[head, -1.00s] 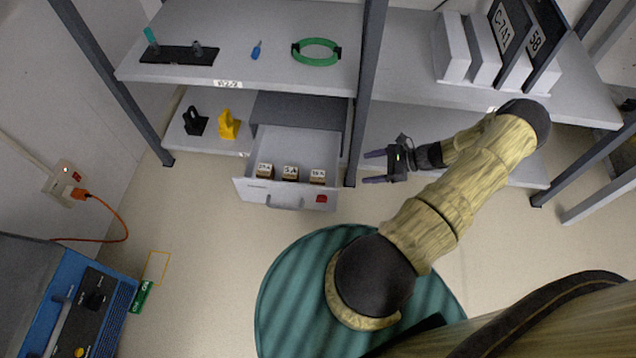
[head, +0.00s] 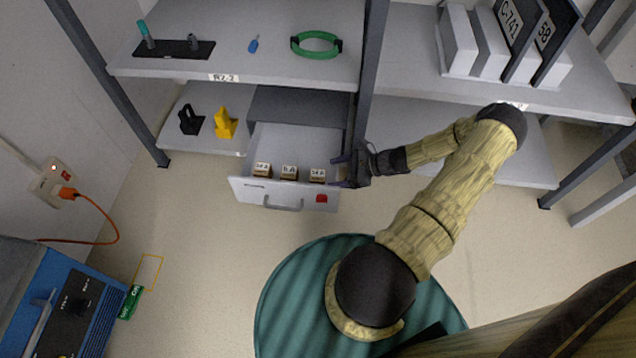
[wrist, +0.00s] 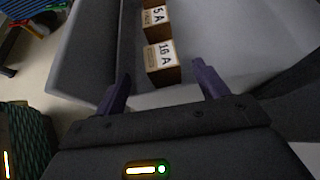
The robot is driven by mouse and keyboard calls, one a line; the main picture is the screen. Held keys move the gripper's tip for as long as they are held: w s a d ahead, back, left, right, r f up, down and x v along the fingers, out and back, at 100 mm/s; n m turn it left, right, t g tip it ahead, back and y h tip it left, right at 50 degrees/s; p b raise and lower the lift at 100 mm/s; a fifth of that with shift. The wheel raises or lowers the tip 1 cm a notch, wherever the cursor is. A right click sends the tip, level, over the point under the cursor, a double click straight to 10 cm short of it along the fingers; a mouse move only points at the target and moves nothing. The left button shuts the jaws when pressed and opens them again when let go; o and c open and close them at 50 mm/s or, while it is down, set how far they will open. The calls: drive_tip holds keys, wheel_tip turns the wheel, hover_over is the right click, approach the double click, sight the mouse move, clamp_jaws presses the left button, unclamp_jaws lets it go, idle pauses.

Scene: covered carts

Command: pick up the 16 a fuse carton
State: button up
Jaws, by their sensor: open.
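The 16 A fuse carton (wrist: 163,72), a small brown box with a white label on top, stands in the open drawer. It is the right one of three cartons in the head view (head: 317,176). The 5 A carton (wrist: 155,20) stands beside it, to its left in the head view (head: 289,173). My gripper (head: 338,171) is at the drawer's right side, fingers pointing left towards the 16 A carton. In the wrist view my gripper (wrist: 163,80) is open and empty, with the carton ahead, lined up between the fingertips.
The grey drawer (head: 248,187) is pulled out below the shelf, with a front handle and a red tag (head: 321,198). A shelf post (head: 369,80) rises just behind my gripper. A third carton (head: 262,171) stands at the drawer's left. Shelf boards lie above and behind.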

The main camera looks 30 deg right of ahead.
sight(322, 175)
drive_tip(key=shift+w+a, duration=0.1)
drive_tip(key=b+x, duration=0.4)
drive_tip(key=x, duration=0.1)
drive_tip(key=shift+w+f, duration=0.1)
drive_tip(key=shift+f, duration=0.15)
drive_tip(key=shift+r, duration=0.1)
idle(0.5)
drive_tip(key=c, duration=1.1)
